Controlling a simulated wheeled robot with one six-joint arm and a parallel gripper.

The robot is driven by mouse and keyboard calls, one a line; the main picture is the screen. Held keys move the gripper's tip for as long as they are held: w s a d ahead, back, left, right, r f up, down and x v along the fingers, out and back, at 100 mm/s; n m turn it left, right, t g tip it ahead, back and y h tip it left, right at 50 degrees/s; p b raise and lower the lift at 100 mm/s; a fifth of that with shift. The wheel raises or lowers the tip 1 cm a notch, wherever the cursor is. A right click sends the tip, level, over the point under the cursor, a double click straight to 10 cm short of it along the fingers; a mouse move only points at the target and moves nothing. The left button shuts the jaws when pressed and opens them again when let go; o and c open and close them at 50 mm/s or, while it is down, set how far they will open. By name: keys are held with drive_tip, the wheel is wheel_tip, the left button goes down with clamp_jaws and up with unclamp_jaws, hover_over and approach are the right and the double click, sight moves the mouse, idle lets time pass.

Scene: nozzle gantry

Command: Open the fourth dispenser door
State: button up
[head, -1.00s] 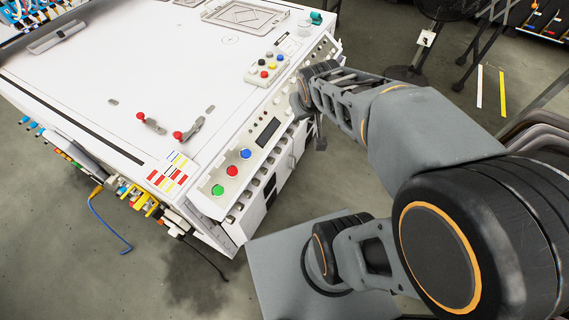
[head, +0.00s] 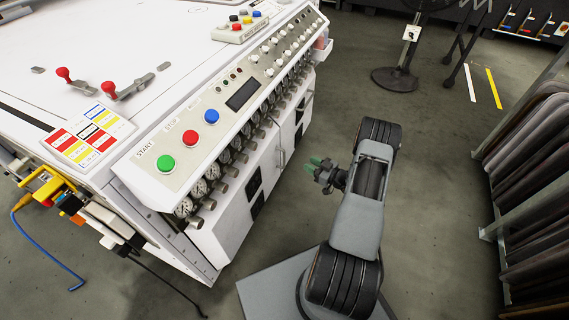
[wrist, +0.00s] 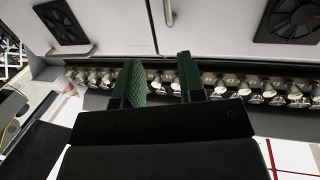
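White doors (head: 230,212) with black vents line the front of the white machine, below its row of gauges. A slim handle (head: 281,150) shows near a seam between doors. In the wrist view, a door (wrist: 215,28) with a vertical handle (wrist: 168,14) lies beyond my fingers; the doors in view look shut. No numbers show on them, so I cannot tell which is the fourth. My gripper (head: 318,170) has green fingertips, which also show in the wrist view (wrist: 162,84). The fingers are apart and empty, in front of the doors and to their right in the head view.
Gauges and valve knobs (head: 215,172) jut out above the doors. Above them is a panel with green, red and blue buttons (head: 190,138). A rack of dark curved panels (head: 530,150) stands at right. Open floor (head: 430,200) lies between rack and machine.

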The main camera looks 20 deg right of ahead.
drive_tip(key=shift+y, duration=0.3)
drive_tip(key=b+x, duration=0.1)
drive_tip(key=x, duration=0.3)
drive_tip(key=b+x, duration=0.1)
drive_tip(key=x, duration=0.3)
drive_tip(key=f+b+x, duration=0.1)
drive_tip(key=b+x, duration=0.1)
drive_tip(key=x, duration=0.3)
drive_tip(key=shift+s+a+f, duration=0.1)
drive_tip(key=shift+s+a, duration=0.2)
drive_tip(key=shift+a, duration=0.05)
clamp_jaws()
